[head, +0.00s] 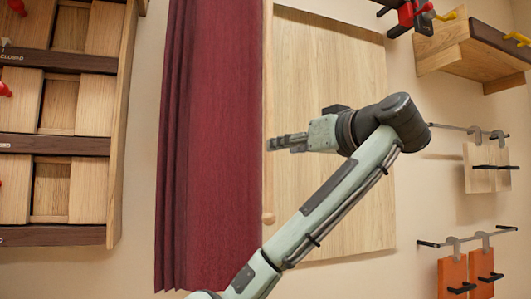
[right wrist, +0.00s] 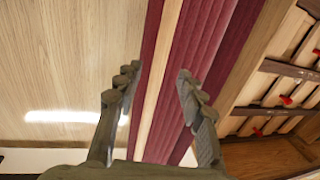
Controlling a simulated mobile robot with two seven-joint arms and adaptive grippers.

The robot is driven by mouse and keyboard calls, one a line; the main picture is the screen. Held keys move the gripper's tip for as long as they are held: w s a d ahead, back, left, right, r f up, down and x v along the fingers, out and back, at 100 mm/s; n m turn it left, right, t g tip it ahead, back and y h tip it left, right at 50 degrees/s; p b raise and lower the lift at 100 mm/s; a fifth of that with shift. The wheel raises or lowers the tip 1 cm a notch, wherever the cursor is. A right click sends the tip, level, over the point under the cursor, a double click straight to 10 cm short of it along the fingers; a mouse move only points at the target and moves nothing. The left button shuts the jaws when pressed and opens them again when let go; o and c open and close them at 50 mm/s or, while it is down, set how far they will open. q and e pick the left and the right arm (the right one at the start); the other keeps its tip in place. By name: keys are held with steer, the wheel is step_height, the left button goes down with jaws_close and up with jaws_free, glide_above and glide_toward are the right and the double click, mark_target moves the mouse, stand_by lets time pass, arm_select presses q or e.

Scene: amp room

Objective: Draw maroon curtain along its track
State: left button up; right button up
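The maroon curtain (head: 225,130) hangs in vertical folds left of the middle in the head view, covering the left part of a pale wooden panel. A thin light wooden strip (head: 268,190) runs upright along its right edge. My right gripper (head: 271,143) points left, its fingertips overlapping this strip in the picture. In the right wrist view my right gripper (right wrist: 157,84) is open. The wooden strip (right wrist: 156,85) and maroon cloth (right wrist: 190,45) show between and beyond its fingers; I see no clear contact. My left gripper is out of view. The track is not visible.
The pale wooden panel (head: 330,80) lies behind my right arm. A wooden shelf unit (head: 60,145) stands at the left. A wall shelf (head: 470,50), wooden boards (head: 480,165) and orange boards (head: 452,278) hang on the right. Bare wall separates the shelf unit and curtain.

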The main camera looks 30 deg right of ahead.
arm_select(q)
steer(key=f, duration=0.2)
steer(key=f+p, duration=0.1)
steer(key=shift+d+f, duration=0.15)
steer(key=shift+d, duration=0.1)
arm_select(e)
steer(key=w, duration=0.7)
steer(key=shift+w+d, duration=0.15)
jaws_close()
